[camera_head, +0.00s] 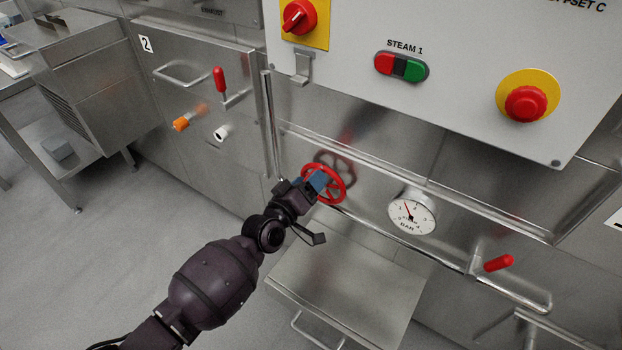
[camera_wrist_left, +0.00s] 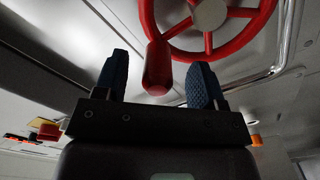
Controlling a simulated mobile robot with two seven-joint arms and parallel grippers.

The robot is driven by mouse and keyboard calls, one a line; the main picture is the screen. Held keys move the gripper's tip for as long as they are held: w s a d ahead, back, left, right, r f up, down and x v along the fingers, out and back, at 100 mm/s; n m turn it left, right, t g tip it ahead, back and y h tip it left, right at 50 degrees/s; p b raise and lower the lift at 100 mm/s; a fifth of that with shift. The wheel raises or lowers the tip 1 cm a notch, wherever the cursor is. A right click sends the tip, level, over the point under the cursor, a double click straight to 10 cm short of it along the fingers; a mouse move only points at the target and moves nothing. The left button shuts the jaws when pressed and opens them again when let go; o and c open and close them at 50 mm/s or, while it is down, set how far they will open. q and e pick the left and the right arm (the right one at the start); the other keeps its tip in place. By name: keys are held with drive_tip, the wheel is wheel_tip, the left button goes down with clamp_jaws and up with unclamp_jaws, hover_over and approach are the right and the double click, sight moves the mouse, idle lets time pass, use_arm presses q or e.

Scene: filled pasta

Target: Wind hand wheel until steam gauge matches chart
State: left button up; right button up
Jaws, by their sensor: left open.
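The red hand wheel (camera_head: 340,193) is mounted on the steel machine front, left of the steam gauge. It fills the top of the left wrist view (camera_wrist_left: 243,38), with a red handle (camera_wrist_left: 157,68) standing off its rim. My left gripper (camera_head: 318,182) is at the wheel's left side. In the left wrist view its blue-padded fingers (camera_wrist_left: 158,82) are open, one on each side of the handle and apart from it. The round white steam gauge (camera_head: 411,214) marked BAR has its needle pointing up and slightly left. No chart can be made out. My right gripper is not in view.
A white control panel (camera_head: 440,100) with a red and green STEAM 1 button (camera_head: 401,67) overhangs the wheel. A red-handled lever (camera_head: 498,263) is at lower right, another (camera_head: 219,80) at upper left. A steel shelf (camera_head: 350,285) sits below. The floor (camera_head: 110,260) at left is clear.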

use_arm(q)
drive_tip(key=p+v, duration=0.1)
drive_tip(key=v, duration=0.7)
drive_tip(key=shift+p, duration=0.4)
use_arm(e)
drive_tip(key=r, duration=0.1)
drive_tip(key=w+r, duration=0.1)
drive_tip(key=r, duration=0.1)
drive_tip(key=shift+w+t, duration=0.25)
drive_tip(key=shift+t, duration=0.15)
use_arm(q)
drive_tip(key=shift+r, duration=0.1)
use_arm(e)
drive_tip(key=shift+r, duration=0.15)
